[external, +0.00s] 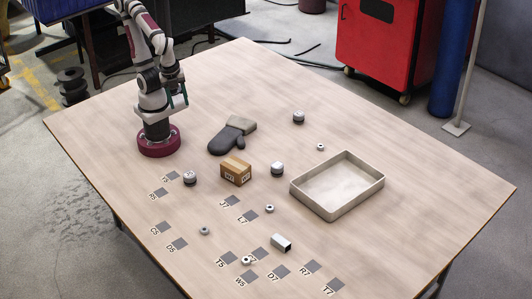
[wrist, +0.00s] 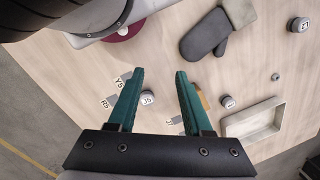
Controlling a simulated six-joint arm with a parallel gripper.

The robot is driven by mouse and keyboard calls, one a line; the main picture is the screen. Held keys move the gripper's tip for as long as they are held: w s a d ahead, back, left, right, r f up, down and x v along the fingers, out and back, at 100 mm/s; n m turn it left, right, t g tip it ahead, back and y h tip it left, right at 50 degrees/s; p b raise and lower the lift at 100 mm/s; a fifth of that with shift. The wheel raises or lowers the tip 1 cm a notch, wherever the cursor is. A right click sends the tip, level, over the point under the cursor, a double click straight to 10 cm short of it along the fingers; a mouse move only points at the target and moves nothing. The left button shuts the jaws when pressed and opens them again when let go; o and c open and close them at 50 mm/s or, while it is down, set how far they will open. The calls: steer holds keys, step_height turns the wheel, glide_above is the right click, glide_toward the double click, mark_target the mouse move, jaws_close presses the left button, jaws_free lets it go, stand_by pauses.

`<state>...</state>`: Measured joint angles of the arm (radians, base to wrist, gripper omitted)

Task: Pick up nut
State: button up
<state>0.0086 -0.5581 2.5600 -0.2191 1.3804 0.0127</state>
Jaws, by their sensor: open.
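A shallow beige tray (external: 304,204) stands at the right. A cardboard box (external: 236,171), a dark oven mitt (external: 230,135), a small metal block (external: 281,242) and grey-and-white cylinders (external: 277,168) are scattered around. Dark labelled squares (external: 227,258) mark the front. The right side of the table is clear.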

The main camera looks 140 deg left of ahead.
steer(key=shift+o, duration=1.4)
steer(key=t+h, duration=0.4)
glide_above(204, 227)
steer(key=s+a, duration=0.3)
steer(key=s, duration=0.3)
step_height(204, 227, down, 6)
steer(key=shift+m, duration=0.3)
steer(key=x, duration=1.6)
steer(key=shift+w+f, duration=0.3)
steer(key=shift+w, duration=0.15)
